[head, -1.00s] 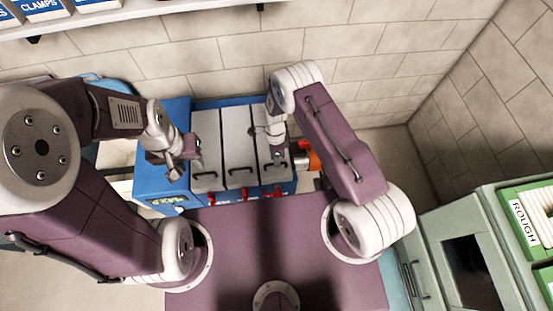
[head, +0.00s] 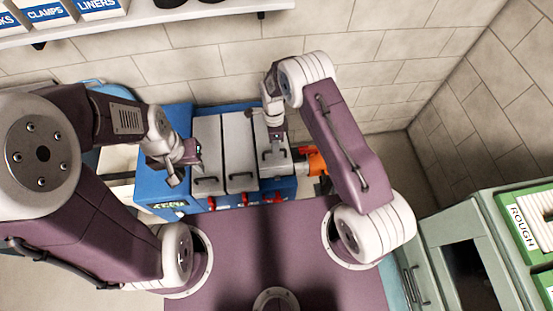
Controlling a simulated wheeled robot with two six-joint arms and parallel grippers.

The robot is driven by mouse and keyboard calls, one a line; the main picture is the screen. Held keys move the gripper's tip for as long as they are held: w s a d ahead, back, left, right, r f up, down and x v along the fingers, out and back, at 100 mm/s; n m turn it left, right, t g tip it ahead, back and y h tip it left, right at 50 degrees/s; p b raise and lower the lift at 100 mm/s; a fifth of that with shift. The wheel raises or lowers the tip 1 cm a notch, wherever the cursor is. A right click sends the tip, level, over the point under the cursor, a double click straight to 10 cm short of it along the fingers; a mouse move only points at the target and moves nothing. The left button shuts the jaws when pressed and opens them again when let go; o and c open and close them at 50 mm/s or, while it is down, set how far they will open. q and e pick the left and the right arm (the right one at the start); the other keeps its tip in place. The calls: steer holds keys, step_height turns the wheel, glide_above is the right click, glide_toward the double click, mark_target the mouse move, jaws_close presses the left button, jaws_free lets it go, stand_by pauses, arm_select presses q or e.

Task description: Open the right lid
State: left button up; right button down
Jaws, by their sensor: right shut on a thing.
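A blue box (head: 150,185) stands against the tiled wall with three pale grey lids side by side on top, each with a dark handle. My left gripper (head: 184,165) is open and empty over the box's left side, beside the left lid (head: 206,145). The middle lid (head: 239,150) lies flat.
Red latches (head: 245,199) line the box's front. An orange part (head: 317,163) sits right of the box, close to my right arm. A shelf (head: 150,20) with labelled bins hangs above left. A green cabinet (head: 460,225) stands at the right.

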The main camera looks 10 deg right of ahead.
steer(key=w+r+b, duration=0.1)
steer(key=w+r, duration=0.7)
steer(key=w, duration=0.1)
steer(key=shift+r+b, duration=0.3)
steer(key=shift+b, duration=0.05)
